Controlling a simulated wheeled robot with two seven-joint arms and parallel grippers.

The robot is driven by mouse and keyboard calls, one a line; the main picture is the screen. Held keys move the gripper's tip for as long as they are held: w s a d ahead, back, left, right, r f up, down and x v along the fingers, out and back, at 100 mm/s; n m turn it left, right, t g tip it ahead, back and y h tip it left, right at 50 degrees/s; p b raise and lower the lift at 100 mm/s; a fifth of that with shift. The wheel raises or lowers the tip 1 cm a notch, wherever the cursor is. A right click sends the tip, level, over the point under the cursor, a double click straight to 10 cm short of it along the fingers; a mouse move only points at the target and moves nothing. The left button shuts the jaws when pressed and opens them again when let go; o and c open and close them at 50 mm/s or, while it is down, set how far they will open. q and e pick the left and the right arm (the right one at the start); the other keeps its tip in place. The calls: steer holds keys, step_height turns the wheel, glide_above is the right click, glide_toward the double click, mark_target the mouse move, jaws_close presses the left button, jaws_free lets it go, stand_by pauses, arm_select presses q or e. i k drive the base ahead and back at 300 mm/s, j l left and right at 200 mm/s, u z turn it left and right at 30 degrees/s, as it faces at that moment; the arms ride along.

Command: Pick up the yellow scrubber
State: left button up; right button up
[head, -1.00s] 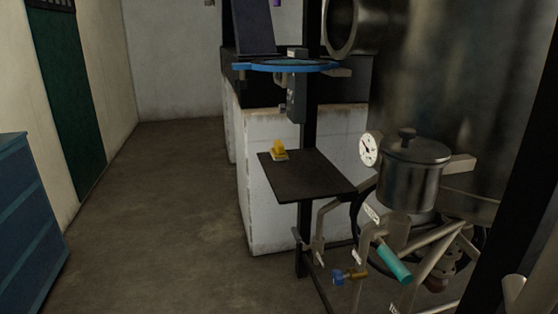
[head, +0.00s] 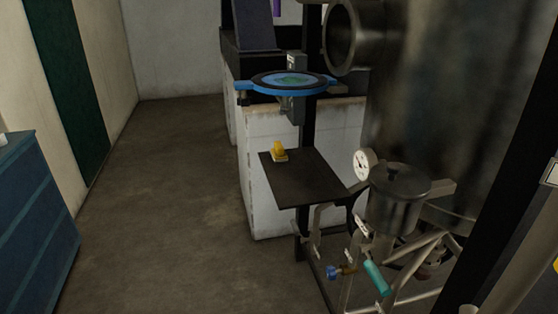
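The yellow scrubber (head: 279,149) sits upright near the far left corner of a small dark shelf (head: 305,183). It has a raised yellow top over a paler flat base. The shelf is fixed to a black post beside a white block. Nothing touches the scrubber from above. Neither of my grippers shows in the head view.
A blue ring stand (head: 288,83) juts out above the shelf. A lidded metal pot (head: 396,197), a dial gauge (head: 365,164), pipes and a teal-handled valve (head: 377,279) crowd the right. A blue cabinet (head: 36,223) stands at left. The floor (head: 170,190) between is clear.

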mark_target(278, 155)
steer(key=z, duration=0.6)
steer(key=i+j+z, duration=0.15)
steer(key=j+z, duration=0.35)
steer(key=j, duration=0.15)
steer(key=j+z, duration=0.45)
steer(key=j, duration=0.2)
steer(key=j+z, duration=0.15)
steer(key=j, duration=1.15)
steer(key=j+z, duration=0.15)
steer(key=j, duration=1.2)
steer(key=k, duration=0.05)
